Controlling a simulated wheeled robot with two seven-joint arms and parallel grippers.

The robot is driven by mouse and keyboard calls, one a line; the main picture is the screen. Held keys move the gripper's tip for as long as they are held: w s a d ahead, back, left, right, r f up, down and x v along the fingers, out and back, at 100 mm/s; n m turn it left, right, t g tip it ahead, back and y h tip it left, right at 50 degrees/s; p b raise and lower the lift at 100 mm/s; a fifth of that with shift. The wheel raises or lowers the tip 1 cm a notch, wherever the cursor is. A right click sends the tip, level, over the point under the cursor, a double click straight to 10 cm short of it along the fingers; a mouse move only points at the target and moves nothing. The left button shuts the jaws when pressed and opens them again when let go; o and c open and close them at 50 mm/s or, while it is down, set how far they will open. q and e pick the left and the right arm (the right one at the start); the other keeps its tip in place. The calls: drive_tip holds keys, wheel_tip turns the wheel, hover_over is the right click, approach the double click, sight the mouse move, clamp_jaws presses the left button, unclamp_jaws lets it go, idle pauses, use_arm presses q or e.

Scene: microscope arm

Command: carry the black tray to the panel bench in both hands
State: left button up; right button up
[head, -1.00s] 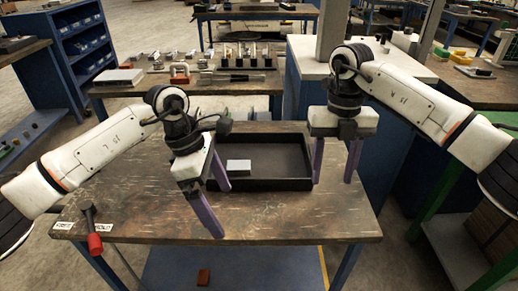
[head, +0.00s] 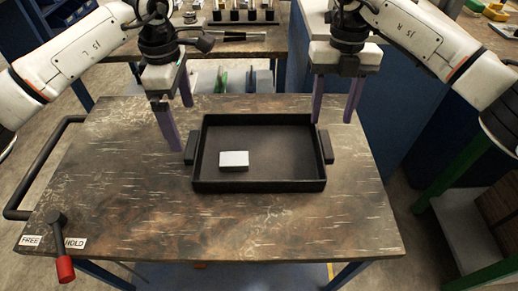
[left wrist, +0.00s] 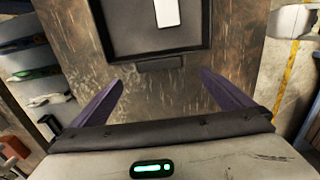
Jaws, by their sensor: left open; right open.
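The black tray (head: 258,186) lies flat on a worn workbench, with a handle on its left side (head: 190,148) and one on its right side (head: 326,147). A small white box (head: 234,160) sits inside it. My left gripper (head: 178,127) is open beside the left handle, toward its far end. In the left wrist view, its purple fingers (left wrist: 163,94) are spread and empty, with the handle (left wrist: 162,64) ahead of them, apart. My right gripper (head: 332,122) is open near the tray's far right corner, above or beside the right handle; contact cannot be told.
The workbench top (head: 300,228) is clear in front of the tray. A lever with a red knob (head: 65,268) stands at its near left corner by FREE and HOLD labels. A black rail (head: 30,165) runs along the left. A blue cabinet (head: 390,110) stands behind right.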

sight(190, 144)
use_arm(q)
wheel_tip(190, 144, down, 10)
drive_tip(key=shift+f, duration=0.1)
use_arm(e)
drive_tip(key=f, duration=0.6)
drive_tip(key=s+f, duration=0.1)
drive_tip(key=f, duration=0.3)
use_arm(q)
drive_tip(key=c, duration=1.2)
use_arm(e)
drive_tip(key=c, duration=1.2)
use_arm(q)
drive_tip(key=c, duration=0.3)
use_arm(e)
clamp_jaws()
use_arm(q)
drive_tip(key=shift+w+r, duration=0.1)
drive_tip(key=shift+r, duration=0.1)
use_arm(e)
drive_tip(key=shift+r, duration=0.1)
